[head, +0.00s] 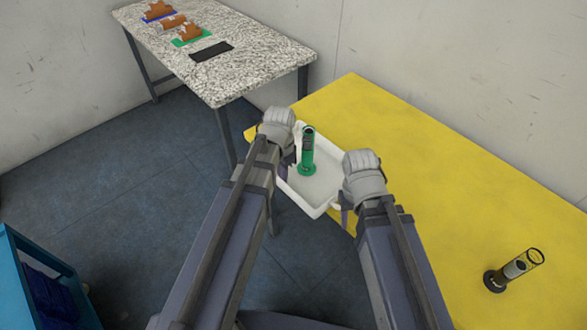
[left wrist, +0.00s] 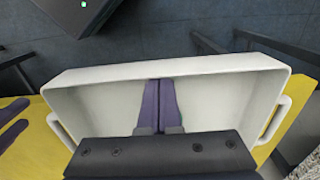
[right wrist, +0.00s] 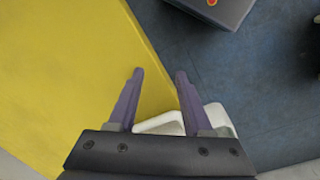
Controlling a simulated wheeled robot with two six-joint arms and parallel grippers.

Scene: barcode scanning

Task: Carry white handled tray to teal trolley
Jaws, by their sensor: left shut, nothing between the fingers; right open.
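The white handled tray (head: 318,207) lies at the yellow table's near-left edge, with a green cylinder (head: 307,155) upright in it. My left gripper (head: 289,160) is at the tray's left side. In the left wrist view (left wrist: 161,85) its fingers are shut and empty, in front of the tray's inside (left wrist: 210,95), between the two end handles. My right gripper (head: 346,215) is at the tray's near-right end. In the right wrist view (right wrist: 158,72) it is open, with a tray handle (right wrist: 162,122) between or below its fingers. The teal trolley (head: 38,262) is at the lower left.
The yellow table (head: 440,170) is mostly clear to the right, with a black-based cylinder (head: 515,268) near its edge. A speckled table (head: 235,50) with clipboards (head: 173,22) and a black mat (head: 212,51) stands at the back left. Open blue floor (head: 130,190) lies between trolley and tables.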

